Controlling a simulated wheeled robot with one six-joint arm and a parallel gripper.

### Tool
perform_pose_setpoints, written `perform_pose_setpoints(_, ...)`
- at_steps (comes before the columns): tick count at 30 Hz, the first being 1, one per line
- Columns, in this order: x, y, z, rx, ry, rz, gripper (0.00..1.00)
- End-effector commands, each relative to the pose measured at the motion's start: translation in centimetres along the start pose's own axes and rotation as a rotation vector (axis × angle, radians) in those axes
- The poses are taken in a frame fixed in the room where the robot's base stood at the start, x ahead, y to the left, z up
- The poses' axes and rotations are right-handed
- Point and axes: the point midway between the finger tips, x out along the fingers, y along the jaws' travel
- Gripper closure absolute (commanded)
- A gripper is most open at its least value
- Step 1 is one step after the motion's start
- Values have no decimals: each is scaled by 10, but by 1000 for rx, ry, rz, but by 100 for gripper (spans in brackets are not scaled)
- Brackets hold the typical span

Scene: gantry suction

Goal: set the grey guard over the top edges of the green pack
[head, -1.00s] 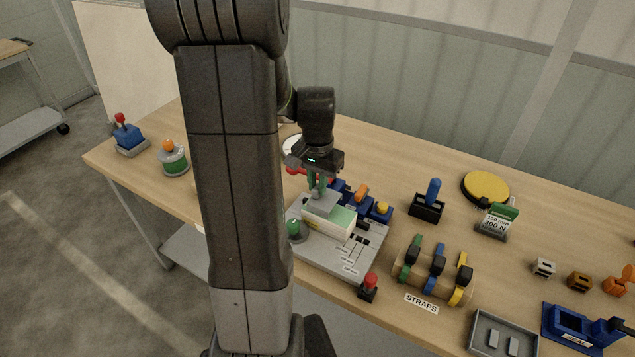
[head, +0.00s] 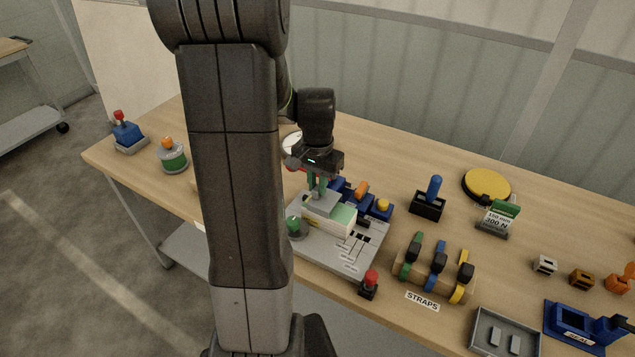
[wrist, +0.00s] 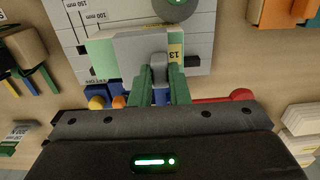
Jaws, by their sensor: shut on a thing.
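The green pack (head: 343,215) is a block with a green top and pale sides on the grey plate (head: 352,262). In the wrist view its light green face (wrist: 104,58) shows beside the guard. The grey guard (head: 322,203) is at the left end of the pack's top in the head view; whether it rests there or hovers just above, I cannot tell. My gripper (head: 317,188) is above it, with green fingers shut on the guard's upright grey grip (wrist: 158,68). The guard's underside is hidden.
A green-domed button (head: 294,226) stands at the plate's left and a red-topped one (head: 369,283) at its front. Blue fixtures (head: 378,208) sit close behind the pack. The strap holder (head: 435,266) is to the right.

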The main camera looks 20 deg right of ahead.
Motion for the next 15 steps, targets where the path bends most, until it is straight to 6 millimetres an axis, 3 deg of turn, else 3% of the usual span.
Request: perform_pose_setpoints(15, 14, 0, 0, 0, 0, 0, 100)
